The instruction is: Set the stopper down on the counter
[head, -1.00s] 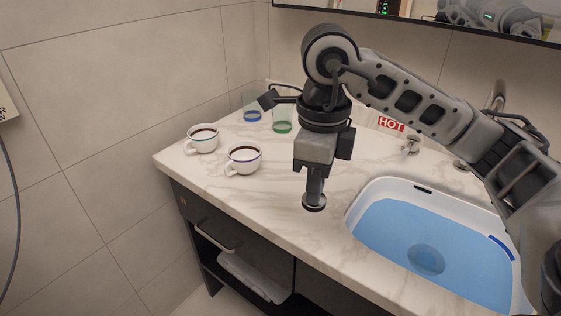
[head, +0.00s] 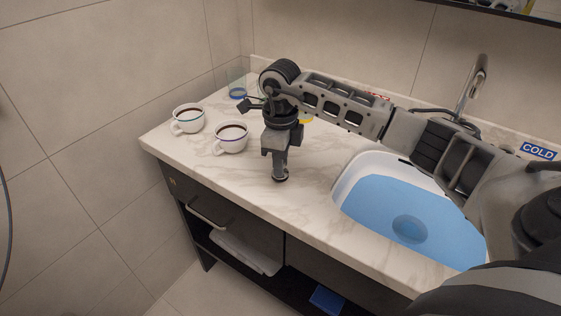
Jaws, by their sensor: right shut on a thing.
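The stopper (head: 280,178) is a small dark disc with a lighter rim, held flat under the fingers of my right gripper (head: 281,165). The gripper points straight down and is shut on it. The stopper is at or very close to the marble counter (head: 245,180), left of the basin; I cannot tell whether it touches. My left gripper is not in view.
Two white cups of dark drink (head: 187,119) and (head: 232,137) stand left of my gripper. A blue-based glass (head: 237,83) stands behind. The white basin (head: 345,190) with blue water is at the right, near a tap (head: 470,85). Counter around the gripper is clear.

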